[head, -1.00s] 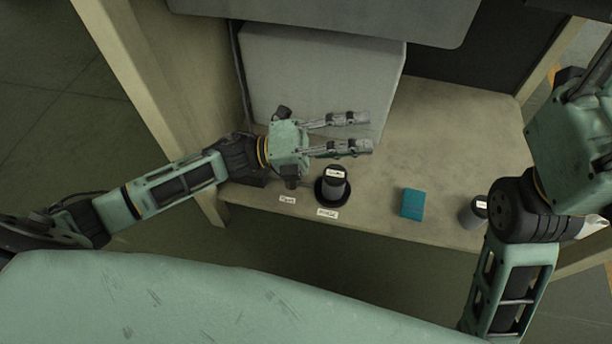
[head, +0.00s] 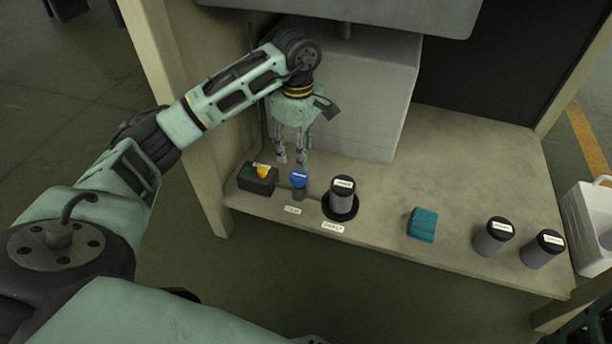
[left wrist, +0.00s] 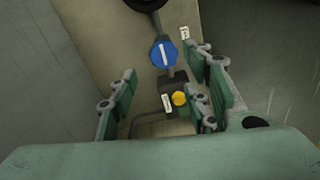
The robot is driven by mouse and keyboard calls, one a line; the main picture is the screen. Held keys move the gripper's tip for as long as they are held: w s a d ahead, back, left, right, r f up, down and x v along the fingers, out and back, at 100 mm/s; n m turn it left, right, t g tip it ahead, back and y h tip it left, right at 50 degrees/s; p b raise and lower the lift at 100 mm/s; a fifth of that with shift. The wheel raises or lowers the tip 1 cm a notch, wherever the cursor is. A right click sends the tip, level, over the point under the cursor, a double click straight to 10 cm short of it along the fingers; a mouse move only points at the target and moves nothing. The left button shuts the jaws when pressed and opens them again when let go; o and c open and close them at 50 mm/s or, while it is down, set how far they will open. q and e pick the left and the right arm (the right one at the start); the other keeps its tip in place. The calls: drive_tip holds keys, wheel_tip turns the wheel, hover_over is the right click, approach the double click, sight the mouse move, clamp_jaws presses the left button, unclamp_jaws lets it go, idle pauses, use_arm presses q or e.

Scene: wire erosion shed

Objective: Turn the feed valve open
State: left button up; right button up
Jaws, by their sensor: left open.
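The feed valve seems to be the small blue round knob (head: 299,178) near the bench's front left, joined by a thin pipe to a black box (head: 257,181) with a yellow button. In the left wrist view the knob (left wrist: 163,54) carries a white line running roughly up and down the picture. My left gripper (head: 291,157) is open and empty, fingers pointing down, just behind and above the knob. In the left wrist view the knob and box show between its spread fingers (left wrist: 160,72), with no contact visible. My right gripper is out of view.
A dark labelled canister (head: 343,196) stands on a black round base right of the knob. A teal block (head: 422,224) and two dark canisters (head: 493,236) (head: 543,249) stand farther right. A big grey block (head: 345,90) rises behind. A white container (head: 590,225) is at the right edge.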

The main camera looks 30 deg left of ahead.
sight(299, 173)
use_arm(q)
wheel_tip(299, 173, down, 8)
drive_tip(key=b, duration=0.5)
drive_tip(key=shift+r, duration=0.1)
